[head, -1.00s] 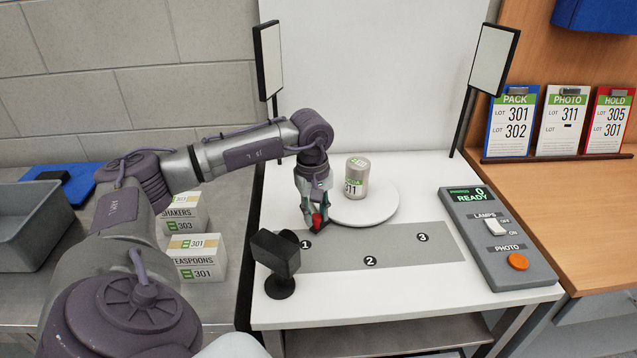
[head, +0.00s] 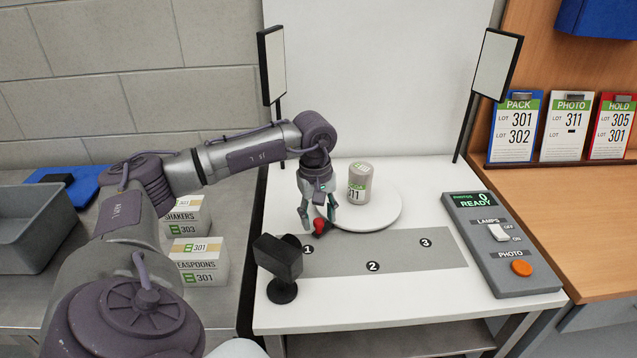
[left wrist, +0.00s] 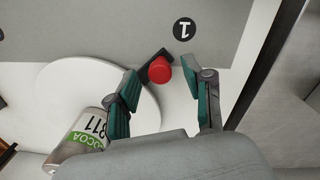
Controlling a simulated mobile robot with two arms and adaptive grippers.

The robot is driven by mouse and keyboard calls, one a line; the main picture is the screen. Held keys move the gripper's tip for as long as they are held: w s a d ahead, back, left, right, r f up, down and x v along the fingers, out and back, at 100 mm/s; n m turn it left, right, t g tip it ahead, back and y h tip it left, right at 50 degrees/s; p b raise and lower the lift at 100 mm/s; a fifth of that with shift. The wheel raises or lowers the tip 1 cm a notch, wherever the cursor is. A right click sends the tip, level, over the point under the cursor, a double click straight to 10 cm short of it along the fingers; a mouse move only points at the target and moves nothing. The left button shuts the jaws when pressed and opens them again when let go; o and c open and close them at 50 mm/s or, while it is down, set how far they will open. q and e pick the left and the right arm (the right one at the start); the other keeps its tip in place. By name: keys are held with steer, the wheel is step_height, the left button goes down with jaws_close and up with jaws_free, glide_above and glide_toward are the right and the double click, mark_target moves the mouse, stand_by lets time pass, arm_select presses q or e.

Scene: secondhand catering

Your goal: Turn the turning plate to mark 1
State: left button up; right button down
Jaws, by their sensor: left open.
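The white round turning plate (head: 385,215) carries a grey can (head: 360,174) labelled 311, standing upright; in the left wrist view the can (left wrist: 80,140) reads COCOA. A red knob (head: 320,227) sits on a short black arm at the plate's edge. In the left wrist view the black arm points toward mark 1 (left wrist: 184,30), with the knob (left wrist: 160,70) just short of the mark. My left gripper (head: 317,217) is open, with its fingers on either side of the knob and visible gaps beside it. My right gripper is out of view.
Mark 2 (head: 372,266) and mark 3 (head: 425,243) lie on the grey strip (head: 400,258). A black camera-like device (head: 279,258) on a stand is close to the gripper's front. A control panel (head: 502,245) stands at right; boxes (head: 198,262) stand left.

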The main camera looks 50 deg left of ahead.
arm_select(q)
step_height(320, 180, up, 12)
steer(key=shift+s+f, duration=0.15)
steer(key=shift+s, duration=0.1)
steer(key=shift+f, duration=0.1)
stand_by(0.5)
